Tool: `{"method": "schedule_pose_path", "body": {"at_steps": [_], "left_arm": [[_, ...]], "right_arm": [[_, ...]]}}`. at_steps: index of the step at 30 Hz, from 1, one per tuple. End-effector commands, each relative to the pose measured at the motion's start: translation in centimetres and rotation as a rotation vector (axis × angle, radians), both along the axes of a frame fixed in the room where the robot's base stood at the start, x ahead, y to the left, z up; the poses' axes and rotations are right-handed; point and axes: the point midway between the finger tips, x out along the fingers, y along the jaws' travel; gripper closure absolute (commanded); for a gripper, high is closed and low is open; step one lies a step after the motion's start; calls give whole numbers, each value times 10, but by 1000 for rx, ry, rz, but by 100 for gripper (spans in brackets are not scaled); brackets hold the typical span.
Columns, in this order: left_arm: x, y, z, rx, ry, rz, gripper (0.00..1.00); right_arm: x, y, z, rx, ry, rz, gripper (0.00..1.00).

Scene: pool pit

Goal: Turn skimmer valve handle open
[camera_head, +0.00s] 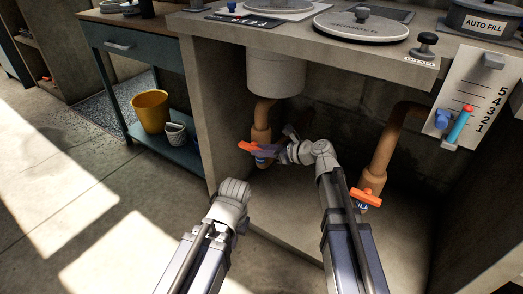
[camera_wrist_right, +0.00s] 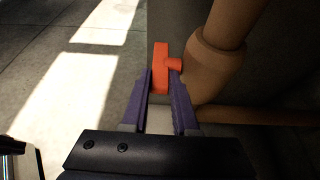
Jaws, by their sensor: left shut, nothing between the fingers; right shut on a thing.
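An orange valve handle (camera_head: 249,147) sits on the brown pipe under the white skimmer housing (camera_head: 276,74). My right gripper (camera_head: 265,153) is shut on this handle. In the right wrist view the orange handle (camera_wrist_right: 161,68) stands between the two purple fingers of my right gripper (camera_wrist_right: 163,78), beside the pipe elbow (camera_wrist_right: 208,70). The round skimmer lid (camera_head: 361,25) lies on the counter above. My left gripper (camera_head: 234,190) is low in front of the cabinet, empty and apart from the valve; its fingers are mostly hidden.
A second orange handle (camera_head: 365,197) is on the right pipe (camera_head: 388,150), close to my right forearm. The concrete side wall (camera_head: 205,110) edges the opening on the left. A blue side table (camera_head: 175,140) holds a yellow bucket (camera_head: 150,111). The floor at left is clear.

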Motion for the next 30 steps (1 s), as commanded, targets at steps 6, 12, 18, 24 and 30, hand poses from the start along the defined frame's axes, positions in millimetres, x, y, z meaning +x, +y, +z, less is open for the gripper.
{"method": "schedule_pose_path", "body": {"at_steps": [6, 12, 18, 24, 30], "left_arm": [[0, 0, 16, 0, 1, 0, 100], [-1, 0, 51, 1, 3, 0, 100], [-1, 0, 91, 2, 5, -3, 100], [-1, 0, 123, 1, 6, -12, 100], [-1, 0, 147, 2, 6, -15, 100]], "right_arm": [[1, 1, 7, -37, 27, 3, 100], [3, 4, 17, -140, 101, 6, 100], [6, 8, 25, -287, 208, 7, 100], [10, 13, 30, -442, 321, 7, 100], [15, 19, 32, -596, 432, 7, 100]]}}
